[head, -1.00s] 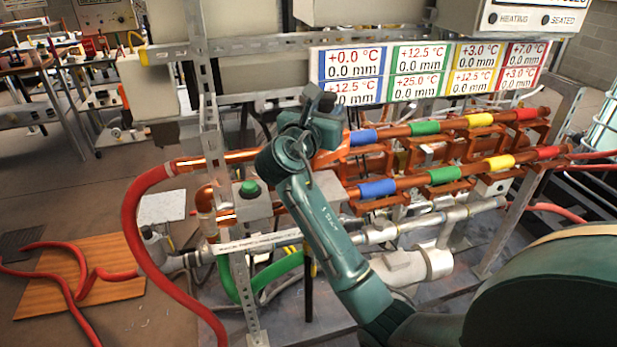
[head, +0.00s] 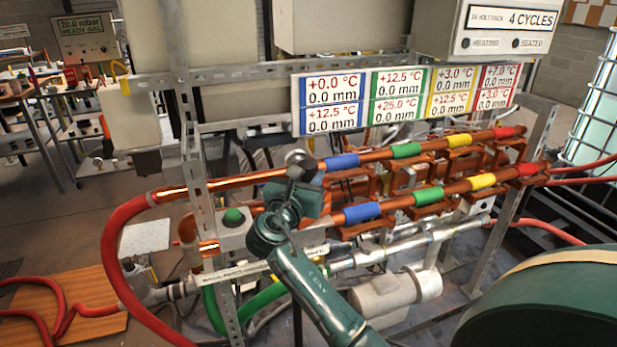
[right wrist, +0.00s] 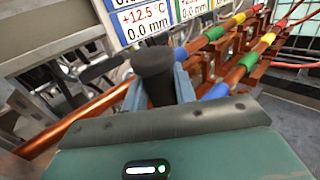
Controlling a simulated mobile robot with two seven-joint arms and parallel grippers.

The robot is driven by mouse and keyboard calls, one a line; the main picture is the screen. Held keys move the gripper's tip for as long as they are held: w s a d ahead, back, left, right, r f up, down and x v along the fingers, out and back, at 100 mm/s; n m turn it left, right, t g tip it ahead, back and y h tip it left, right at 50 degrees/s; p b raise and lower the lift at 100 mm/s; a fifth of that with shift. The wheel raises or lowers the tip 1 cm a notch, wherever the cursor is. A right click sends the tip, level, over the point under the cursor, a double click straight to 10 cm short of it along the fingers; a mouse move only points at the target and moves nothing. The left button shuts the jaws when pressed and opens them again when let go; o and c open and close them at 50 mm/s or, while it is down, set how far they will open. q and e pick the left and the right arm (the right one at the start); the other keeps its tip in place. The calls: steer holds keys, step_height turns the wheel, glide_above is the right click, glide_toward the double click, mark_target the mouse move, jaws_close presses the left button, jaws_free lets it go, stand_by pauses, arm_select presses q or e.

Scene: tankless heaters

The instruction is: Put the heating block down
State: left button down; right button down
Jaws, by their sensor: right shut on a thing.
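In the head view my right gripper (head: 303,172) is at the left end of the banded copper pipes, just left of the upper blue band (head: 342,161). In the right wrist view its blue-grey fingers (right wrist: 158,88) are closed around a dark, round-topped thing, probably the grip of the heating block (right wrist: 153,66). The same dark top shows in the head view (head: 301,158). The lower part of the held thing is hidden behind the gripper and fingers, so I cannot tell whether it touches a pipe. My left gripper is not in view.
Two copper pipes with blue, green, yellow and red bands run rightward on orange-brown brackets (head: 495,160). A sign board (head: 366,99) hangs above them. A perforated metal post (head: 190,150), a red hose (head: 112,250) and a green button (head: 233,215) are to the left.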

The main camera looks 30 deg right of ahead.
steer(key=c, duration=1.1)
jaws_free()
steer(key=shift+f, duration=0.1)
steer(key=b+v, duration=0.1)
steer(key=v, duration=1.1)
steer(key=shift+a, duration=0.1)
